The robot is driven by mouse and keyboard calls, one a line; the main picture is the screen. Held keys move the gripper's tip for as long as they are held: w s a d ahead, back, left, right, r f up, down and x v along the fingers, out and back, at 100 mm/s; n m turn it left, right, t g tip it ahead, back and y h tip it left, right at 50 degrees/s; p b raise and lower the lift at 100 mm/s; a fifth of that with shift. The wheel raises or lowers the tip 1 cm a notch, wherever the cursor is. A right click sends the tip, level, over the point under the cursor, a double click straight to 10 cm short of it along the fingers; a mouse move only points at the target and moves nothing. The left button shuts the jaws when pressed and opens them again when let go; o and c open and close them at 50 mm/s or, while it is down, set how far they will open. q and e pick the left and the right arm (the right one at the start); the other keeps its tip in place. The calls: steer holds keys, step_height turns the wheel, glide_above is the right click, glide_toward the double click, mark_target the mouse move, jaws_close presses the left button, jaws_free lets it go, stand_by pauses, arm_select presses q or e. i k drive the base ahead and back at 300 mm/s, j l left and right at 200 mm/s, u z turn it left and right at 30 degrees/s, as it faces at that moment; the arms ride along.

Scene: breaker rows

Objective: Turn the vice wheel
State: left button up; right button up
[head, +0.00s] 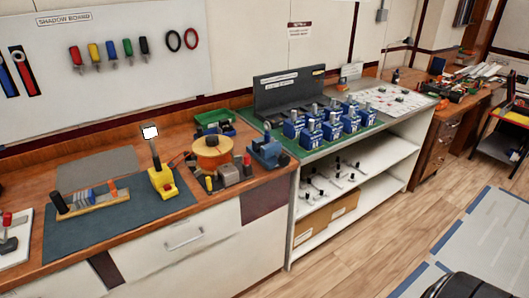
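A small blue vice (266,151) stands at the right end of the wooden bench, close to its front edge. Its wheel is too small to tell apart clearly from the body. The vice looks upright and nothing is touching it from my side. Neither of my grippers shows in the head view.
Left of the vice are a grey block (229,174), an orange-yellow spool (213,152) and a yellow stand (163,182). A green bin (213,117) is behind. Several blue breakers stand on the green mat (297,149) to the right. The wooden floor (385,242) in front is open.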

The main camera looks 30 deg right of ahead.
mark_target(283, 160)
steer(key=z, duration=1.25)
